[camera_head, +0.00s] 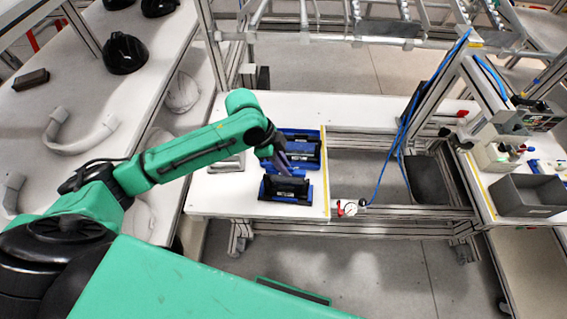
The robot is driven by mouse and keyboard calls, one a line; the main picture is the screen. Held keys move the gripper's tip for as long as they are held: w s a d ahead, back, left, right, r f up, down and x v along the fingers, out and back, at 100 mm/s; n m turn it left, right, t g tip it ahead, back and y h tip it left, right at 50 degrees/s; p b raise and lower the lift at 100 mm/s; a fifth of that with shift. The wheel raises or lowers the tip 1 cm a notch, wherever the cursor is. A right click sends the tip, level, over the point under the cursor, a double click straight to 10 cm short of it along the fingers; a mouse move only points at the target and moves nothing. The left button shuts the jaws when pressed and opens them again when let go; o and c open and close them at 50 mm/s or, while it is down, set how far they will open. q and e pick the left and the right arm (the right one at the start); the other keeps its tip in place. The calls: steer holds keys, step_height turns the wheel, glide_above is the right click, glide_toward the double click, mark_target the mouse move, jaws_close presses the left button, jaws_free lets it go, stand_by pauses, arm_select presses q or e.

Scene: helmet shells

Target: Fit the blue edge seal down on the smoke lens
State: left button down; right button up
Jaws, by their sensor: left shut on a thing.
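My left gripper (277,153) reaches in from the left over the white bench and is shut on a thin, dark bluish piece (286,165). The piece is tilted and small in view, and I cannot tell if it is the blue edge seal. A blue tray (318,146) with dark parts lies just beyond the gripper. A second blue holder (308,196) with a dark part (286,187) stands on the near side, just below the gripper. I cannot tell which dark part is the smoke lens. My right gripper is not in view.
The white bench (215,200) has bare room left of the near holder. A white table (55,95) with a black helmet shell (124,53) is at the left. A grey bin (530,195) is at the right. Metal frame posts and blue hoses (400,140) stand right of the bench.

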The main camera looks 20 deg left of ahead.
arm_select(q)
steer(key=shift+f+b, duration=0.65)
steer(key=shift+f, duration=0.7)
steer(key=c, duration=0.8)
jaws_free()
steer(key=shift+o, duration=0.2)
steer(key=shift+r, duration=0.15)
steer(key=b+v, duration=0.2)
steer(key=v, duration=1.2)
steer(key=shift+r, duration=0.2)
steer(key=shift+a, duration=0.15)
